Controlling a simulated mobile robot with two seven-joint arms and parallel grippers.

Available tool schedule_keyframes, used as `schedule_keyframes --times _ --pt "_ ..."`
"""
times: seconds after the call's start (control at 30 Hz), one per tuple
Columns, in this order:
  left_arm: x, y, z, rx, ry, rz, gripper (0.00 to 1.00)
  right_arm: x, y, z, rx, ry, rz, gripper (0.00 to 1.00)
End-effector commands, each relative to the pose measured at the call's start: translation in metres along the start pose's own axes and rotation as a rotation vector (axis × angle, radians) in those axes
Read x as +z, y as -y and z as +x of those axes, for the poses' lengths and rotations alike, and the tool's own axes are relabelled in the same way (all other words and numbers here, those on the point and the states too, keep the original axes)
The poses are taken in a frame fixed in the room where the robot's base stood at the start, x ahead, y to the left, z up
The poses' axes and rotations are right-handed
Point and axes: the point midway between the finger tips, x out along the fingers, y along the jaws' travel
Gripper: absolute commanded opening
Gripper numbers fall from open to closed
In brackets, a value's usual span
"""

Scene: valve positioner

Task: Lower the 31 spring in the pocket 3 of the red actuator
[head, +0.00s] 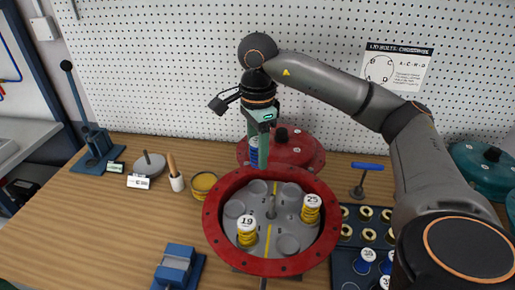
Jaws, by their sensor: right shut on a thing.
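The red actuator (212,222) is an open round housing with a red bolted rim and a grey floor of round pockets. A yellow spring marked 19 (246,238) stands in a front-left pocket, and a yellow spring marked 25 (311,214) stands in a right pocket. The other visible pockets are empty; I cannot read pocket numbers. My right gripper (257,150) points down above the actuator's back edge. It is shut on a blue spring (252,150), mostly hidden behind the fingers; its number cannot be read. My left gripper is not in view.
A red lid (305,151) lies behind the actuator. A tray (344,252) with several yellow and blue springs is at the right. A blue-handled tool (367,167), yellow tin (204,185), brush pot (177,182) and blue vise (177,268) stand around. A pegboard (170,70) closes the back.

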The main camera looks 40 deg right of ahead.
Motion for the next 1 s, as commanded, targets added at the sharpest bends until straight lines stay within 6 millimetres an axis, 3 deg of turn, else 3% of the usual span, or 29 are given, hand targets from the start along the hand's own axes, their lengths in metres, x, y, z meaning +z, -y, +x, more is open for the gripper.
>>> schedule_keyframes --times 0.63,1.0 --pt "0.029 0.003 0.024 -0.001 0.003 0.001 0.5 0.0 0.0 0.045 -0.001 0.0 0.0 0.0" --pt "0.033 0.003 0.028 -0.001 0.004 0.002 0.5 0.0 0.0 0.052 -0.002 0.001 0.0 0.0"
